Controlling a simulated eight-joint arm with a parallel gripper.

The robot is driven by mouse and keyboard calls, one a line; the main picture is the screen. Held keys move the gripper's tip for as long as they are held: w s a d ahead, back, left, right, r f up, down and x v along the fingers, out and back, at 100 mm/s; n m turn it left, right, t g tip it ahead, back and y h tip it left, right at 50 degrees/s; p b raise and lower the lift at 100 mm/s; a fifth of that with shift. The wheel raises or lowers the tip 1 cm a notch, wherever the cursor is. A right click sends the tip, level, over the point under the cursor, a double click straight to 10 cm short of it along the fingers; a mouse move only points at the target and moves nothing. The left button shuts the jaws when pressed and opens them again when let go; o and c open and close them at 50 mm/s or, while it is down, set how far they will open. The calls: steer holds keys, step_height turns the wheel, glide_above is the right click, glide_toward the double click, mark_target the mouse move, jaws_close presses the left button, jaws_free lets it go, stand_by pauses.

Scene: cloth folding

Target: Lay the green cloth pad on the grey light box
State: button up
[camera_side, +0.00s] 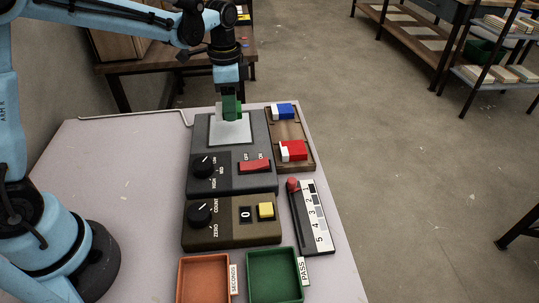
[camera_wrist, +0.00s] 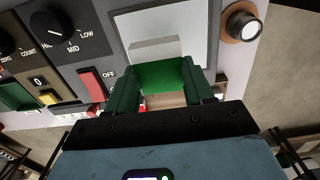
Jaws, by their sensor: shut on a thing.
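The green cloth pad (camera_side: 231,106) is held between the fingers of my gripper (camera_side: 230,111), over the pale panel of the grey light box (camera_side: 262,128). In the wrist view the pad (camera_wrist: 164,74) spans the gap between the two dark green fingers of my gripper (camera_wrist: 163,88). The light box (camera_wrist: 108,22) shows behind it, with its pale panel bare around the pad. The pad looks to be just above the panel; I cannot tell whether its lower edge touches it.
The light box has a black knob and a red switch (camera_side: 255,166). In front stands an olive counter box (camera_side: 230,238). An orange tray (camera_side: 181,262) and a green tray (camera_side: 298,262) are nearer. A wooden tray (camera_side: 306,161) with blue and red blocks is right. The table's left side is clear.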

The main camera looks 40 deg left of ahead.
mark_target(232, 128)
steer(key=shift+w+a+f, duration=0.25)
steer(key=shift+a+f, duration=0.15)
steer(key=shift+a, duration=0.05)
steer(key=shift+f, duration=1.9)
steer(key=shift+f, duration=0.2)
steer(key=o, duration=1)
steer(key=shift+r, duration=0.15)
